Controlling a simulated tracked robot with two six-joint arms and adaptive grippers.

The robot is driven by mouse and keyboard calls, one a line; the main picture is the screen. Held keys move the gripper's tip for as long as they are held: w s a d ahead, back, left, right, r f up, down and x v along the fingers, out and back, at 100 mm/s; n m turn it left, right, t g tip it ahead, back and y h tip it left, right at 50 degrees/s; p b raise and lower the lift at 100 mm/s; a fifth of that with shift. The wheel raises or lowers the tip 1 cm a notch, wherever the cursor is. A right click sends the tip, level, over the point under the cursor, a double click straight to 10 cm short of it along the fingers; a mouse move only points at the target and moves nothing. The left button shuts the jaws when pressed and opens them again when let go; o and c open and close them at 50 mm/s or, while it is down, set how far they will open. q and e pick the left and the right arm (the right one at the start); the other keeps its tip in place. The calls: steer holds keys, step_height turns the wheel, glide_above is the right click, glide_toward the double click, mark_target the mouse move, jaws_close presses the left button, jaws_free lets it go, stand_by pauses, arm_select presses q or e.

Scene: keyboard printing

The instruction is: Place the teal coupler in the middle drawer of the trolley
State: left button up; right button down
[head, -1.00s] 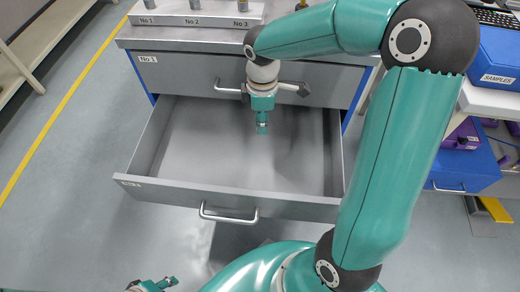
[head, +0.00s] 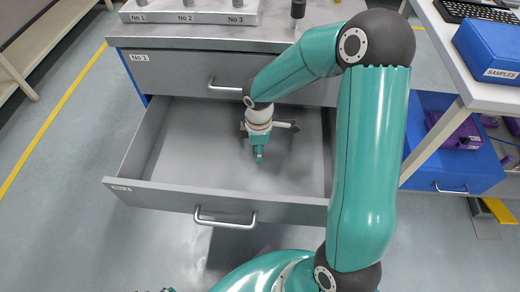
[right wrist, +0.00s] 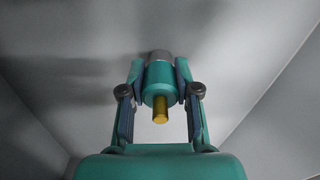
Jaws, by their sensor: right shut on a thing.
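The teal coupler (right wrist: 160,84) is a short cylinder with a grey end and a brass pin, seen in the right wrist view. My right gripper (right wrist: 160,76) is shut on it, with a finger on each side. In the head view my right gripper (head: 259,156) points down inside the open drawer (head: 190,150), right of its middle. The coupler's contact with the drawer floor cannot be told. The open drawer lies just below the shut drawer marked No.1 (head: 175,75). Only a sliver of my left gripper (head: 167,290) shows at the bottom edge.
The open drawer is otherwise empty, with free floor to the gripper's left. Its front (head: 225,204) carries a handle. The trolley top (head: 215,33) holds a numbered rack (head: 190,17). At right stand a blue SAMPLES box (head: 495,55) and a blue drawer (head: 460,170) with purple things.

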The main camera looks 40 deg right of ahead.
steer(key=c, duration=0.8)
jaws_free()
steer(key=shift+c, duration=0.2)
steer(key=shift+r, duration=0.45)
step_height(320, 180, up, 11)
steer(key=p, duration=0.3)
steer(key=shift+r, duration=0.15)
